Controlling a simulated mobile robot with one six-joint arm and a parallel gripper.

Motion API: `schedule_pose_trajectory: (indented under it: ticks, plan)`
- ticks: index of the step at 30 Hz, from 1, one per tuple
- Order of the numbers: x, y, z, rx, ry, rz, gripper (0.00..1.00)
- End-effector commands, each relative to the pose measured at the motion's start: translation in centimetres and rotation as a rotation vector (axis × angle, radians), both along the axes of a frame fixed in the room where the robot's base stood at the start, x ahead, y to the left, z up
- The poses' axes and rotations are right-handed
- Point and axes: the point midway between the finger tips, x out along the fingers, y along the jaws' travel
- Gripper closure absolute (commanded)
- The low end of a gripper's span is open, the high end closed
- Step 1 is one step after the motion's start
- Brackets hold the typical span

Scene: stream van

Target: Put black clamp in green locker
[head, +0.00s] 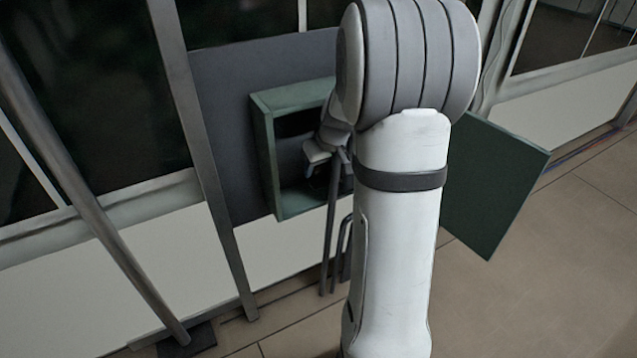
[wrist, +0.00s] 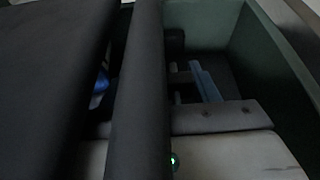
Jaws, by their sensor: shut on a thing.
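The green locker (head: 264,155) is mounted on a dark panel, its front open and its green door (head: 492,190) swung out to the right. My gripper (head: 322,165) is at the locker's opening, partly hidden behind my own arm. It is shut on the black clamp (head: 329,235), whose long dark bar hangs down past the locker's lower rim. In the wrist view a dark bar (wrist: 136,90), apparently the clamp, crosses close to the camera. The locker's green wall (wrist: 265,50) shows at the right there. The clamp's jaws and the exact grip are hard to make out.
A blue piece (wrist: 205,85) shows beyond my gripper in the wrist view; I cannot tell what it is. Slanted grey posts (head: 205,150) stand left of the locker. Open tiled floor (head: 570,240) lies at the right.

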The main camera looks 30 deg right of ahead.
Motion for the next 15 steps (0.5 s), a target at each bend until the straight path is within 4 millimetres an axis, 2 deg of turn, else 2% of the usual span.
schedule_pose_trajectory:
  ticks: [5, 10, 15]
  plan:
    - [0.0, 0.0, -1.8, 0.001, 0.001, 0.000, 0.77]
    - [0.0, 0.0, -4.8, 0.001, 0.001, 0.001, 0.77]
    - [0.4, 0.0, -5.0, -0.002, -0.001, 0.001, 0.77]
